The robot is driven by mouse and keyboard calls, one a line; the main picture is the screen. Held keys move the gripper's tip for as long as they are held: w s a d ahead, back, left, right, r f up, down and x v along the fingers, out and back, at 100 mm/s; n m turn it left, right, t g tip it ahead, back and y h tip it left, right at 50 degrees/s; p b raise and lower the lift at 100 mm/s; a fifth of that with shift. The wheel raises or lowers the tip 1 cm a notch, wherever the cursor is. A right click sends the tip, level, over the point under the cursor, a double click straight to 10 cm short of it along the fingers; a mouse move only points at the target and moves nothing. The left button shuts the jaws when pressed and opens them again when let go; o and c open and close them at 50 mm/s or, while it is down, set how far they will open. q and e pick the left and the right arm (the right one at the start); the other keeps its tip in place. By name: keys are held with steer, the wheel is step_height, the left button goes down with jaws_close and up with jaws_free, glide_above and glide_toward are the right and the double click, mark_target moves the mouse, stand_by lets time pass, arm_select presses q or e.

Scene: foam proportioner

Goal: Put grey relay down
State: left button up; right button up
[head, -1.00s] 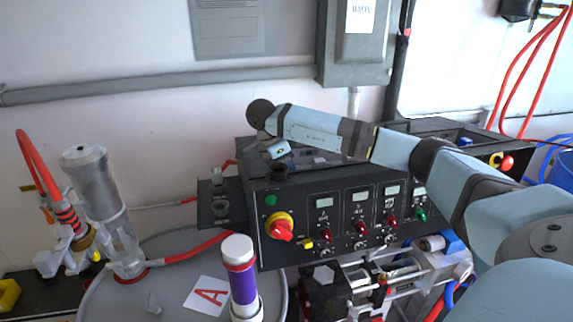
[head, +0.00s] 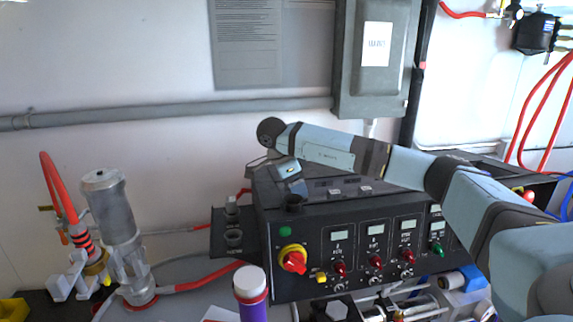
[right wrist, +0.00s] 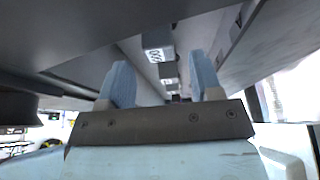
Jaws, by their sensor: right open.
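In the right wrist view, my right gripper (right wrist: 160,62) is open, with its two blue fingers apart. A grey relay (right wrist: 158,40) with a white label shows in the gap between the fingertips, and another grey block (right wrist: 169,70) lies behind it in a row. I cannot tell how far the relay is from the fingers, but neither finger is seen pressing on it. In the head view, my right gripper (head: 287,170) is over the back left of the black console (head: 330,240); its fingertips are not clear there. My left gripper is out of view.
A clear and metal cylinder (head: 115,215) and red hoses are at left. A purple, white-capped bottle (head: 250,288) stands in front.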

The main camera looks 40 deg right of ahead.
steer(key=v, duration=0.8)
steer(key=shift+r, duration=0.25)
steer(key=shift+a+f, duration=0.1)
steer(key=shift+a, duration=0.05)
